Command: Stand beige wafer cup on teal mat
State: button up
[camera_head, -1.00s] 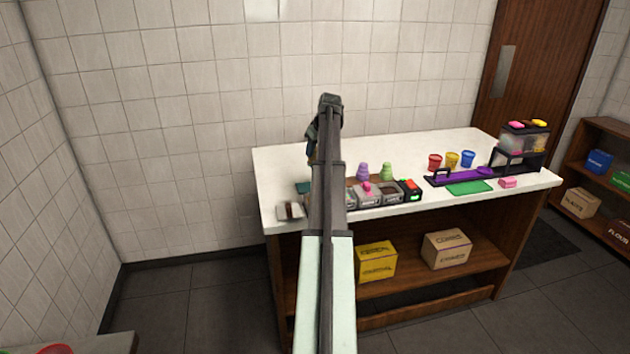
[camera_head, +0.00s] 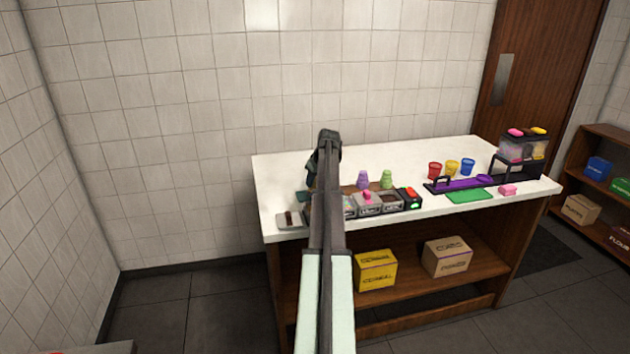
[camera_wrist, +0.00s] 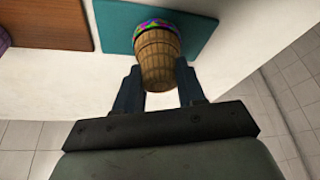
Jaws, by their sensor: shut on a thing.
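In the wrist view my gripper (camera_wrist: 161,92) is shut on the beige wafer cup (camera_wrist: 157,58), with one finger on each side of it. The cup has ribbed sides and a multicoloured rim or topping at its far end. The teal mat (camera_wrist: 196,36) lies behind the cup in that view, on the white counter. I cannot tell whether the cup touches the mat. In the head view my arm hides the cup and most of the mat's area, and my gripper's fingers are hard to make out there.
A brown wooden board (camera_wrist: 50,22) lies beside the mat. On the counter (camera_head: 410,161) stand purple (camera_head: 363,180) and green (camera_head: 386,180) stacks, a row of topping boxes (camera_head: 367,204), several coloured cups and a purple tool (camera_head: 460,183). The back left of the counter is clear.

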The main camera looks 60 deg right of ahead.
jog(key=shift+f, duration=0.15)
jog(key=o, duration=0.8)
jog(key=v, duration=1.2)
